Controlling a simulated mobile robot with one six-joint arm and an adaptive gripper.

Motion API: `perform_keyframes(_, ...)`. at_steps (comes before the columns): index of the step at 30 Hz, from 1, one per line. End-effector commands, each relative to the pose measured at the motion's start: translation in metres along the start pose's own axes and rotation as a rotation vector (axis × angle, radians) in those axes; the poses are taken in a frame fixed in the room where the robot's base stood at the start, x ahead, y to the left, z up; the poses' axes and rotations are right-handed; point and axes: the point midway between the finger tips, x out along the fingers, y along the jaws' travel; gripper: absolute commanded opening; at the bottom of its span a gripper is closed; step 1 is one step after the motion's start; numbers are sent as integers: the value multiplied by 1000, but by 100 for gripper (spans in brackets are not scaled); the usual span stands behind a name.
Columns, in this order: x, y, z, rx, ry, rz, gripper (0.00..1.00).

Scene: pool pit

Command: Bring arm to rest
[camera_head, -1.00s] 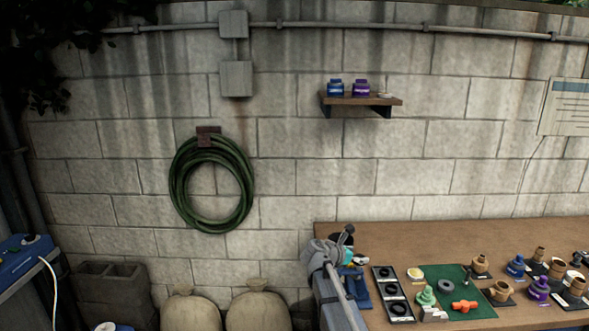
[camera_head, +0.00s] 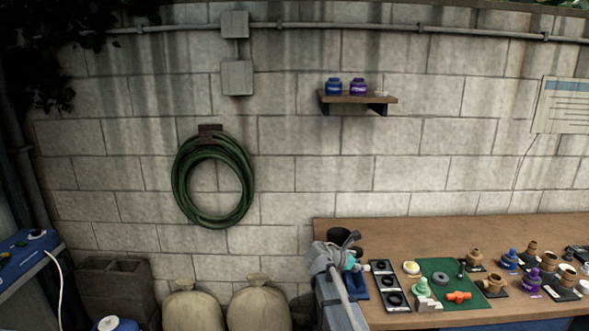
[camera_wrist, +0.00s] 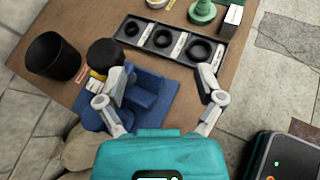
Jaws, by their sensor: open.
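My gripper (camera_wrist: 165,92) is open in the wrist view, with its two fingers spread wide and nothing between them. It hangs above the left end of the wooden workbench (camera_head: 440,235). Below the fingers are a blue holder (camera_wrist: 150,97) and a black tray with several black rings (camera_wrist: 165,40). In the head view my arm reaches the bench's left edge, and its end largely hides the gripper's fingers.
A black cup (camera_wrist: 53,58) stands near the bench edge. A green mat (camera_head: 445,295) holds small fittings, with several more parts to its right. A shelf (camera_head: 358,98) and hose (camera_head: 213,180) are on the wall. Sacks (camera_head: 258,303) stand below.

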Motion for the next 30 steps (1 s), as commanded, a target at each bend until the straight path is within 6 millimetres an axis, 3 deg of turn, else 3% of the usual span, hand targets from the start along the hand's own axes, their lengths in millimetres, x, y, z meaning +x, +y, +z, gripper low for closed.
perform_keyframes(11,1,-45,-27,292,140,-76,86)
perform_keyframes(20,-8,-110,-72,753,339,-271,86)
perform_keyframes(30,-40,-177,-124,1280,514,-630,86)
